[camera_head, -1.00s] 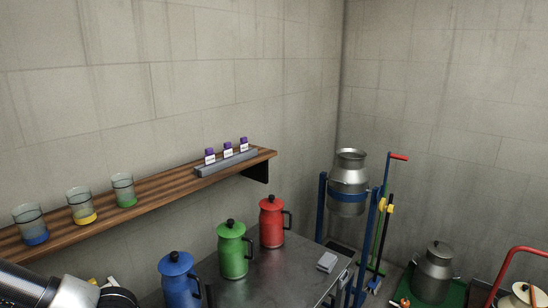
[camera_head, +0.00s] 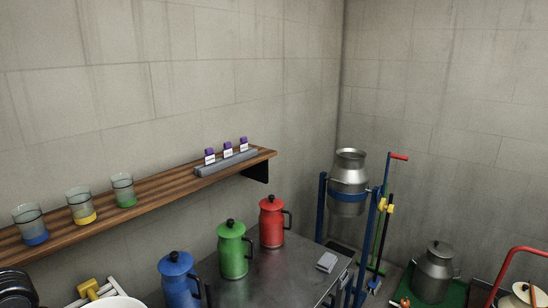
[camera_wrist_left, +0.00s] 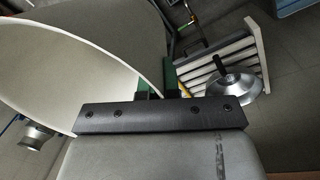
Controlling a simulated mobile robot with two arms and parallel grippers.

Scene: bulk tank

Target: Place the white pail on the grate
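The white pail (camera_wrist_left: 55,75) fills the left of the left wrist view, its open mouth and curved rim close to the camera. My left gripper (camera_wrist_left: 158,85) has its narrow, close-set fingers at that rim and appears shut on it; the contact is partly hidden. In the head view a white rounded edge, likely the pail (camera_head: 118,302), shows at the bottom left, beside my dark left wrist (camera_head: 17,288). A slatted grate-like piece (camera_wrist_left: 205,70) lies at upper right in the wrist view, with a round metal part (camera_wrist_left: 237,88) at it. My right gripper is out of view.
Blue (camera_head: 178,282), green (camera_head: 233,251) and red (camera_head: 271,222) cans stand on the metal table (camera_head: 265,275). A shelf (camera_head: 150,203) with glasses runs along the wall. A milk can (camera_head: 349,180) hangs in a blue stand; another (camera_head: 434,273) stands at right.

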